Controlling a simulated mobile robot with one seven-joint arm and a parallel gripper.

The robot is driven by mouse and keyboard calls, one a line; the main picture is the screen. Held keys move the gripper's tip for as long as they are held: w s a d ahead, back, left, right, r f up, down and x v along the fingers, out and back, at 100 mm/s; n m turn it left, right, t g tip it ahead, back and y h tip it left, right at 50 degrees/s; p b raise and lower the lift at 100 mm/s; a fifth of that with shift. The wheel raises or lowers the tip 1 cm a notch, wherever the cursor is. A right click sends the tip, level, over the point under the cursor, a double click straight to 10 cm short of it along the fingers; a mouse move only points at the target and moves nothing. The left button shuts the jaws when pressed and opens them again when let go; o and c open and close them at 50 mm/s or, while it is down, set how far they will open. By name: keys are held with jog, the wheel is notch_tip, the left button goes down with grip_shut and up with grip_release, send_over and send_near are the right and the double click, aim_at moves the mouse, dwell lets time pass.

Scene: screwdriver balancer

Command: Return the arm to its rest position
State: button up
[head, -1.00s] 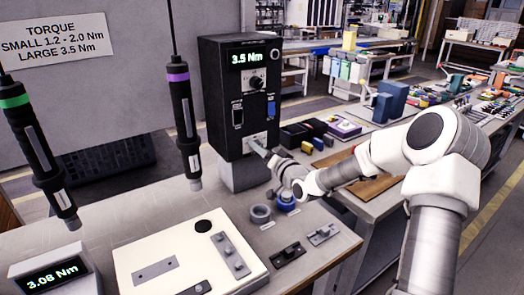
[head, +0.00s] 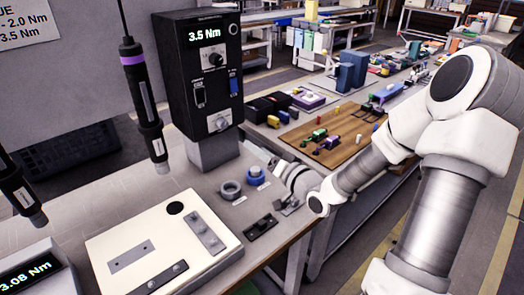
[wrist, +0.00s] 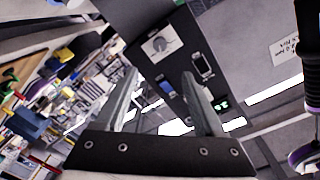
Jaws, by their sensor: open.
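My arm (head: 450,190) reaches in from the right in the head view, with its wrist (head: 300,182) low over the bench's right edge. My gripper (wrist: 160,85) is open and empty in the wrist view, with its two fingers apart. In the head view its fingers are too small to make out. The black controller box (head: 190,95) stands on the bench, left of my wrist and apart from it. Its display (head: 205,34) reads 3.5 Nm. The box also shows in the wrist view (wrist: 150,70), beyond the fingers.
A purple-banded screwdriver (head: 145,100) hangs left of the box; another (head: 20,190) hangs at the far left. A grey ring (head: 230,190) and a blue-based part (head: 255,176) sit near my wrist. A white fixture plate (head: 110,225) lies in front. A second bench with a wooden board (head: 350,130) stands behind.

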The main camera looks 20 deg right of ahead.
jog(key=shift+s+d, duration=0.15)
jog(key=shift+s, duration=0.3)
